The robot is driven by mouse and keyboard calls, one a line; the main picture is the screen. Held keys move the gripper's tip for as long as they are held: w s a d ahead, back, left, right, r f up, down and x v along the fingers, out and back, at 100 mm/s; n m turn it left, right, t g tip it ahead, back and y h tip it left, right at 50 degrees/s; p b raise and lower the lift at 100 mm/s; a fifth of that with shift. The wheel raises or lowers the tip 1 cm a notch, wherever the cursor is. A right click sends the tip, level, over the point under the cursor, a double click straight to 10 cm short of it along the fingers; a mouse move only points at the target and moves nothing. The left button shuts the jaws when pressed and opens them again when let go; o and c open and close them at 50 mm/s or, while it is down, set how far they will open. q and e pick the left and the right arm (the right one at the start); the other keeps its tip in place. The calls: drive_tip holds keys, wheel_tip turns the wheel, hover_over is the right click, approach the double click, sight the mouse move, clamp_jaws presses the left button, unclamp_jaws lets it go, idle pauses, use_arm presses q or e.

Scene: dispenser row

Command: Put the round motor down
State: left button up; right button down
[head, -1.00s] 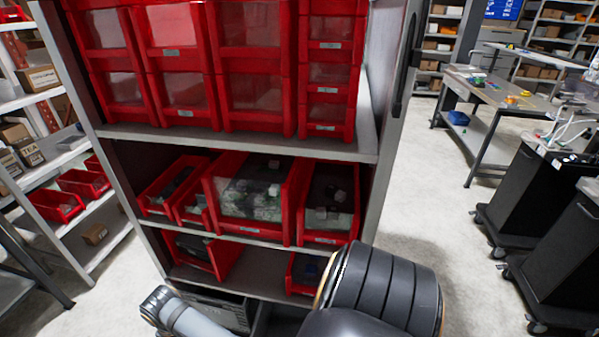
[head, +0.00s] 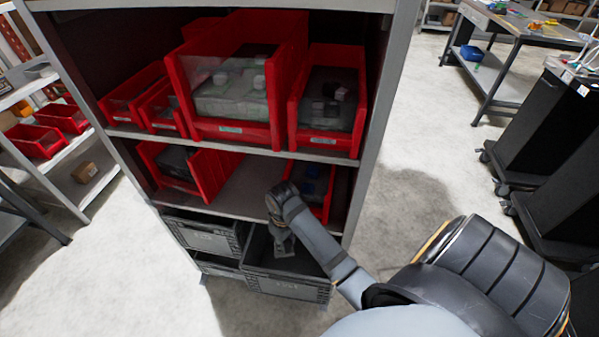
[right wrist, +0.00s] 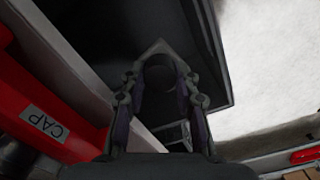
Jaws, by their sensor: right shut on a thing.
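My right gripper (head: 284,244) hangs over the open dark grey crate (head: 290,287) at the bottom right of the shelf unit in the head view. In the right wrist view, my right gripper (right wrist: 160,98) is shut on the round motor (right wrist: 158,76), a dark round piece with a grey angular edge beyond it. The crate's dark inside (right wrist: 110,35) lies behind the motor there. I cannot tell how far the motor is above the crate floor. The motor is not clear in the head view. My left gripper is out of view.
Red bins (head: 230,130) fill the shelf above. Another grey crate (head: 205,236) sits left of the open one. A red bin labelled CAP (right wrist: 45,120) and a pale shelf edge (right wrist: 75,60) are close to the gripper.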

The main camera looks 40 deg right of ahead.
sight(292, 248)
drive_tip(key=shift+n, duration=0.5)
drive_tip(key=f+b, duration=0.1)
drive_tip(key=f, duration=0.1)
drive_tip(key=s+d+f+b, duration=0.1)
drive_tip(key=f, duration=0.1)
drive_tip(key=shift+d+b, duration=0.1)
drive_tip(key=shift+b, duration=0.2)
drive_tip(key=shift+s, duration=0.1)
drive_tip(key=shift+r, duration=0.1)
wheel_tip(292, 248, down, 13)
drive_tip(key=b, duration=0.3)
drive_tip(key=shift+f, duration=0.2)
wheel_tip(292, 248, down, 4)
drive_tip(key=shift+r+b, duration=0.15)
drive_tip(key=shift+b, duration=0.5)
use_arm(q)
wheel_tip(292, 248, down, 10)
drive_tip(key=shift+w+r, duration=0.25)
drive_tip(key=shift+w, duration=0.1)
use_arm(e)
drive_tip(key=shift+f, duration=0.4)
drive_tip(key=c, duration=1)
unclamp_jaws()
drive_tip(key=shift+f, duration=0.1)
